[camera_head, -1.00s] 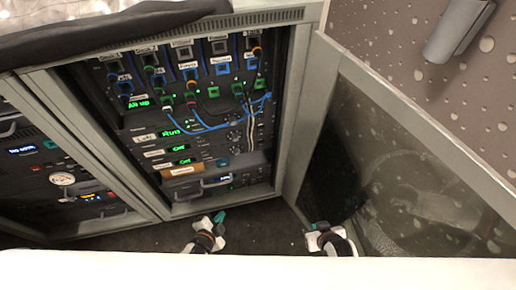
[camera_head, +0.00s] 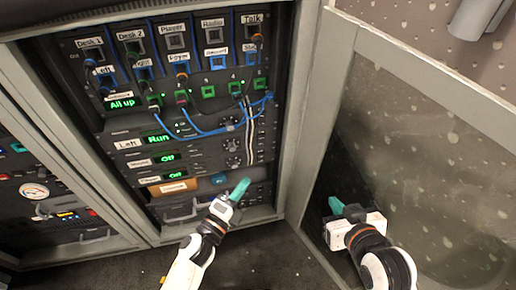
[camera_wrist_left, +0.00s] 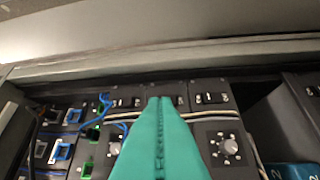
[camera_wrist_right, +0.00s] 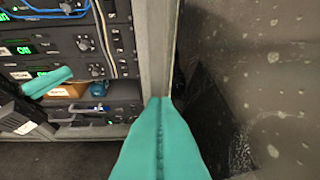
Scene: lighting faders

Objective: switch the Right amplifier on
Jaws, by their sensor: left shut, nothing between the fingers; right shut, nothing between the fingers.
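The rack (camera_head: 205,135) holds three stacked amplifier rows. The top row (camera_head: 158,138) has a label reading Left and a green display showing Run. The middle row's display (camera_head: 167,157) and the lower row's display (camera_head: 174,175) both show Off; their labels are too blurred to read surely, so I cannot tell which is Right. Round knobs (camera_head: 232,145) sit at the right of the rows. My left gripper (camera_head: 240,188) is shut and empty, low in front of the rack, its teal fingers below the knobs. My right gripper (camera_head: 337,205) is shut and empty before the open door.
The open glass door (camera_head: 400,150) stands at the right, its frame (camera_head: 312,120) beside the rack. Blue cables (camera_head: 210,128) and pale cables (camera_head: 250,130) hang across the rack front. A second rack (camera_head: 45,190) with a gauge stands left. Dark floor shows below.

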